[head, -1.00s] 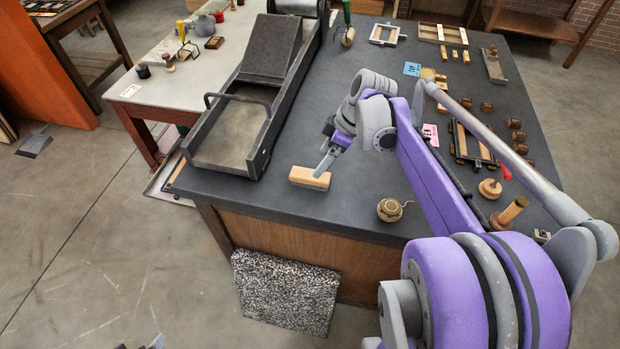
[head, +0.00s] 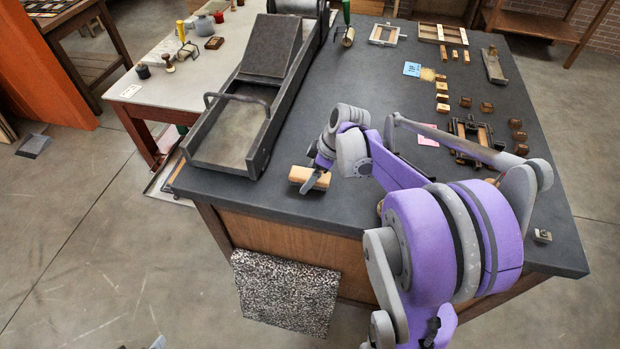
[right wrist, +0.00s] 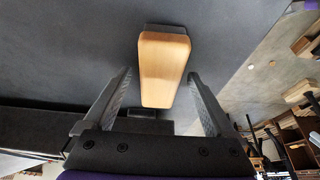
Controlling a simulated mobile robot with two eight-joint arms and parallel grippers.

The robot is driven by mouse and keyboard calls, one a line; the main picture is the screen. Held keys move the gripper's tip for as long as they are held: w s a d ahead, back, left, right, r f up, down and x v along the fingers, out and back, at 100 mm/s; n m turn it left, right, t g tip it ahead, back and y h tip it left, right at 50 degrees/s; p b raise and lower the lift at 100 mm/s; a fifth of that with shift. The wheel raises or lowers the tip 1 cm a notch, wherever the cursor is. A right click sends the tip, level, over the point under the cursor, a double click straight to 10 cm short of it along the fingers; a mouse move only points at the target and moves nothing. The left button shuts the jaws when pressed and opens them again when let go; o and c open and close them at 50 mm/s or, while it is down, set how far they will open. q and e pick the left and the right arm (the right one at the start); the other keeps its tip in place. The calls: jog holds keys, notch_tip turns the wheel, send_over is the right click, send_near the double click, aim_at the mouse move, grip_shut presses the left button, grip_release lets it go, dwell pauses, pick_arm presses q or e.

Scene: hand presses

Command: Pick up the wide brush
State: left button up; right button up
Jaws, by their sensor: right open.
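The wide brush (head: 306,179) has a pale wooden block and lies near the front edge of the dark worktop (head: 300,212). In the head view my right gripper (head: 318,178) is at the brush and hides part of it. In the right wrist view the brush (right wrist: 163,68) stands out between the two fingers of my right gripper (right wrist: 162,88). The fingers are apart, one on each side, with a gap visible around the wood. My left gripper is not in view.
A long dark press bed (head: 232,140) with a handle stands left of the brush. Small wooden blocks, a blue card (head: 412,69) and a pink card (head: 428,140) lie to the right. A speckled panel (head: 284,292) leans below the front edge. The worktop behind the brush is mostly clear.

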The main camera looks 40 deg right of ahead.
aim_at(310, 174)
jog(key=shift+f, duration=0.25)
grip_shut()
dwell(0.6)
jog(key=shift+r, duration=0.1)
notch_tip(310, 174, up, 10)
jog(key=shift+r+p, duration=0.15)
jog(key=shift+p, duration=0.2)
jog(key=c, duration=0.7)
grip_release()
jog(key=c, duration=0.6)
